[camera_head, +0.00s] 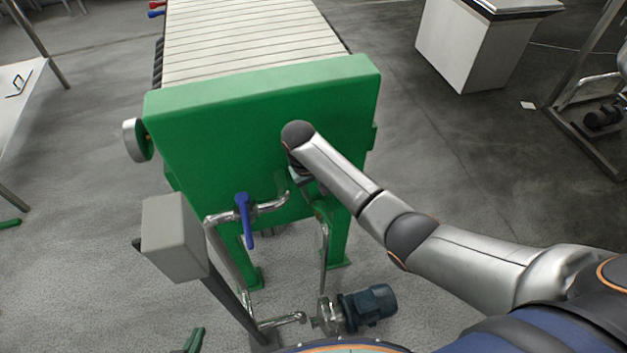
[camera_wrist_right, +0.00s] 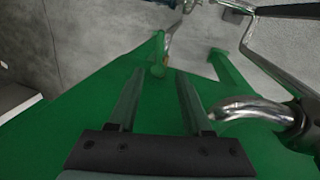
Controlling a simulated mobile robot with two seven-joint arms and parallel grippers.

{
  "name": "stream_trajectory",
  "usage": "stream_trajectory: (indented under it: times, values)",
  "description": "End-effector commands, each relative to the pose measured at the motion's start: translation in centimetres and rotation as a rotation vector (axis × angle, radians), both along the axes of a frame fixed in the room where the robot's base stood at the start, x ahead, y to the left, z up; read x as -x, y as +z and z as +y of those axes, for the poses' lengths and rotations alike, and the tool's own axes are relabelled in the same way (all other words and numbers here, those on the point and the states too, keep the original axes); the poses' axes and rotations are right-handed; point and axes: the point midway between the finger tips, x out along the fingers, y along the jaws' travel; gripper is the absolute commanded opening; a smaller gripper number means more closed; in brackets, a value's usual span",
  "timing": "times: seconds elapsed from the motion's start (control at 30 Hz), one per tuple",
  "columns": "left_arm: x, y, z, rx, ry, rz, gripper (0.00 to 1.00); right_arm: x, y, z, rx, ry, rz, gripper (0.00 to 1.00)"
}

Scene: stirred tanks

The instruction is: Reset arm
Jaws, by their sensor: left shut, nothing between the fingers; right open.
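My right arm (camera_head: 405,230) reaches in from the right of the head view to the front of a green machine (camera_head: 245,125). Its wrist is against the green panel in the picture, and the gripper below it is mostly hidden. In the right wrist view my right gripper (camera_wrist_right: 160,75) is open, with two parallel fingers and nothing between them. The green machine (camera_wrist_right: 65,140) lies behind the fingers; I cannot tell whether they touch it. My left gripper and left arm are not in view.
A bent metal pipe (camera_wrist_right: 250,108) is close to the right finger in the wrist view. A blue-handled valve (camera_head: 245,218), a grey box (camera_head: 172,235) on a post and a motor pump (camera_head: 368,306) stand before the machine. Floor (camera_head: 455,170) is clear on the right.

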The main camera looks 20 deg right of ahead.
Motion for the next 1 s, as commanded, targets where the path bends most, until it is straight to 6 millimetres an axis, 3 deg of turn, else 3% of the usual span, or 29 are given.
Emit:
stream_trajectory:
  times: [0.27,0.47,0.7,0.83,1.0]
  values:
    - [0.0,0.0,0.0,0.0,0.0,0.0,0.0,0.2,-0.3,0.1,-0.004,0.003,-0.002,0.49]
    - [0.0,0.0,0.0,0.0,0.0,0.001,0.0,2.4,-4.3,1.2,-0.081,0.045,-0.066,0.49]
    - [0.0,0.0,0.0,0.0,0.0,0.001,0.0,8.0,-9.9,2.9,-0.227,0.108,-0.253,0.49]
    - [0.0,0.0,0.0,0.0,0.0,0.001,0.0,11.4,-11.0,3.2,-0.286,0.129,-0.369,0.49]
    - [0.0,0.0,0.0,0.0,0.0,0.001,0.0,16.1,-10.5,2.8,-0.333,0.147,-0.525,0.49]
